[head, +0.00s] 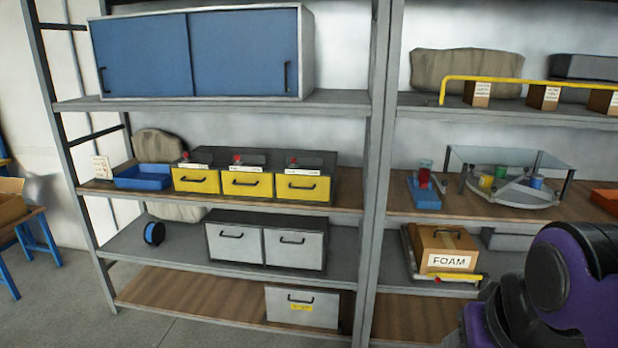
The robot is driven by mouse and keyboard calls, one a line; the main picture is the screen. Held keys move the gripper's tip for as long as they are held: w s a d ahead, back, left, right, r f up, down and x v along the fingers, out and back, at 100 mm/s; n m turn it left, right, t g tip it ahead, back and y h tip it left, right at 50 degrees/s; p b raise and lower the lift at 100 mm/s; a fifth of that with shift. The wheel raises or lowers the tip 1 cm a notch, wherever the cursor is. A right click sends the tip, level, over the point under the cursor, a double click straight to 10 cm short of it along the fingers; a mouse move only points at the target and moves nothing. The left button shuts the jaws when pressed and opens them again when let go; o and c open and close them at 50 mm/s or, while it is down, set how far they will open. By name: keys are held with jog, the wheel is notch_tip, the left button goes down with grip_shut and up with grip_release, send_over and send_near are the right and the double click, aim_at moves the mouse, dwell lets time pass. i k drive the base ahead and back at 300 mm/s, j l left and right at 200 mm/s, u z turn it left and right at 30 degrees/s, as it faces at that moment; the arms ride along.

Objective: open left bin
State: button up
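A row of yellow-fronted bins stands on the middle shelf of the left rack. The left bin (195,181) has a dark handle and looks shut, its front in line with the middle bin (247,184) and the right bin (302,187). Small red-topped items and white labels show above the fronts. On the shelf below, a left grey drawer (235,242) and a right grey drawer (292,247) also look shut. My purple and black arm shows at the lower right, well away from the bins. My gripper is not in view.
A blue tray (143,178) sits left of the yellow bins. A rack post (376,160) stands between the bins and my arm. A FOAM box (447,248) is on the right rack. The floor (60,310) at front left is clear.

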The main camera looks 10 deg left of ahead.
aim_at(208, 171)
jog(key=i+j, duration=0.35)
jog(key=j, duration=0.2)
jog(key=i+j, duration=0.4)
jog(key=j, duration=0.15)
jog(key=i+j, duration=0.35)
jog(key=j, duration=0.2)
jog(key=i+j, duration=0.35)
jog(key=j, duration=0.2)
jog(key=i+j+u, duration=0.1)
jog(key=i+j, duration=0.3)
jog(key=j, duration=0.15)
jog(key=k+j, duration=0.1)
jog(key=j, duration=0.4)
jog(key=k+j, duration=0.1)
jog(key=j, duration=0.4)
jog(key=i+l, duration=0.5)
jog(key=j, duration=0.1)
jog(key=i+z, duration=0.05)
